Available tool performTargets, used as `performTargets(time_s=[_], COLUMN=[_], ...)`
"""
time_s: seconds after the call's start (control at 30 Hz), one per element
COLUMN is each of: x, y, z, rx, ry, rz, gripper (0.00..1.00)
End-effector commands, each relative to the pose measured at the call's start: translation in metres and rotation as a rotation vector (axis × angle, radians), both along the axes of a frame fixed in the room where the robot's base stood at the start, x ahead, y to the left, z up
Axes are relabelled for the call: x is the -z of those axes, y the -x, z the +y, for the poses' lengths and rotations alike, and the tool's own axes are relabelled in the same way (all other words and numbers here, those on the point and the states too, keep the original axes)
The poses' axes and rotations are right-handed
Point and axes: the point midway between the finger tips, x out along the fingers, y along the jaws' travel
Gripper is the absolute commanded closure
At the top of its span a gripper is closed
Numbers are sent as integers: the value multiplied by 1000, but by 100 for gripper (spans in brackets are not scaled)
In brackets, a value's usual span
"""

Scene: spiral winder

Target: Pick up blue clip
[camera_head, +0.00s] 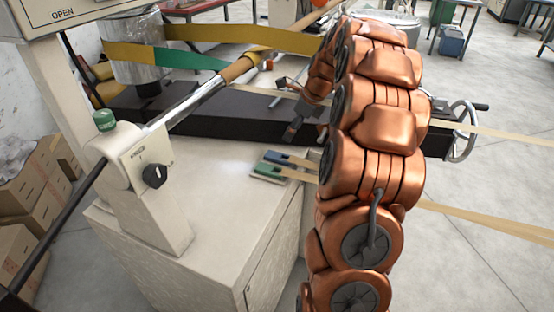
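A small blue clip (285,158) lies beside a green one (268,170) on a pale plate on top of the beige machine cabinet (215,195). Pale strips run from the clips to the right and pass behind my copper-coloured arm. My gripper (286,108) shows to the left of the arm, above and beyond the clips in the picture. Its two fingers are spread apart, with nothing seen between them. The arm hides the gripper's base and part of the area right of the clips.
A shiny shaft with a brown tube (238,68) slants across the machine. A post with a black knob (154,176) stands left. A yellow and green band (190,58) crosses behind. A handwheel (462,130) is at right, cardboard boxes (28,180) at far left.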

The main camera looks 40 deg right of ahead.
Motion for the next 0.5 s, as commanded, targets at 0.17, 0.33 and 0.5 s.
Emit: performTargets(time_s=[0.17,0.33,0.5], x=[18,44,59], y=[-6,-15,-21], z=[6,11,13], rx=[-2,-2,-3], ry=[-2,-2,-2], rz=[3,3,2], gripper=[27,27,27])
